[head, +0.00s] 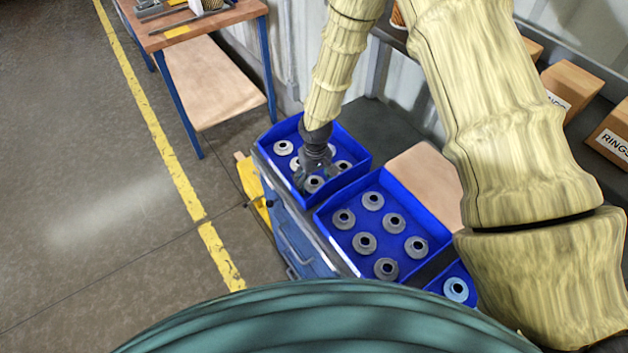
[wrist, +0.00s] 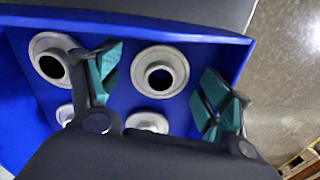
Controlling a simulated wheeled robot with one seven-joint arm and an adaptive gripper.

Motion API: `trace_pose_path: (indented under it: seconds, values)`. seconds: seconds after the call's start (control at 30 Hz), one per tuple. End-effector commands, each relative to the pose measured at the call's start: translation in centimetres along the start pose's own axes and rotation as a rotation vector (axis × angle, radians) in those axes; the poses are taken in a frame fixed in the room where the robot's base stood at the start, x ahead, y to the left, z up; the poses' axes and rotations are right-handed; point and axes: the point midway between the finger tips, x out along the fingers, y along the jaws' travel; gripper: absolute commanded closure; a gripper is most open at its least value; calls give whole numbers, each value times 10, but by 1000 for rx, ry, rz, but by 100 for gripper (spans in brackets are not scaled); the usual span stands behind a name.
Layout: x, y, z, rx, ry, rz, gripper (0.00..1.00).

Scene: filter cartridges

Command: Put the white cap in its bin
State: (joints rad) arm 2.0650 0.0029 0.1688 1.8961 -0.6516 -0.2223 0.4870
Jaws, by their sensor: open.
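My gripper (head: 314,179) is over the back blue bin (head: 350,158) in the head view. Its two fingers are open and apart. In the wrist view, a white cap (wrist: 160,52), round and flanged with a dark centre hole, lies on the bin floor between the open fingers of my gripper (wrist: 165,82). I cannot tell whether the fingers touch it. More white caps (wrist: 44,42) lie in the same bin, partly hidden by the gripper; one shows clear of it in the head view (head: 283,147).
A larger blue bin (head: 328,241) in front holds several grey caps (head: 364,243). A small blue bin (head: 434,287) holds a light blue cap (head: 455,290). A brown board (head: 428,180) lies beside the bins. Cardboard boxes (head: 572,88) stand at right. The floor at left is clear.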

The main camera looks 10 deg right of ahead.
Motion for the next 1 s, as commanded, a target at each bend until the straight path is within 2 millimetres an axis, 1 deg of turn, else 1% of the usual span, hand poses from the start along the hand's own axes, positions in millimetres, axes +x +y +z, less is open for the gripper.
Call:
trace_pose_path:
  seconds: [0.17, 0.8, 1.0]
  values:
    - [-14, 0, -1, 1, 3, 0, 21]
    - [-88, 0, -1, 2, 3, -1, 21]
    - [-108, 0, -1, 2, 3, 0, 21]
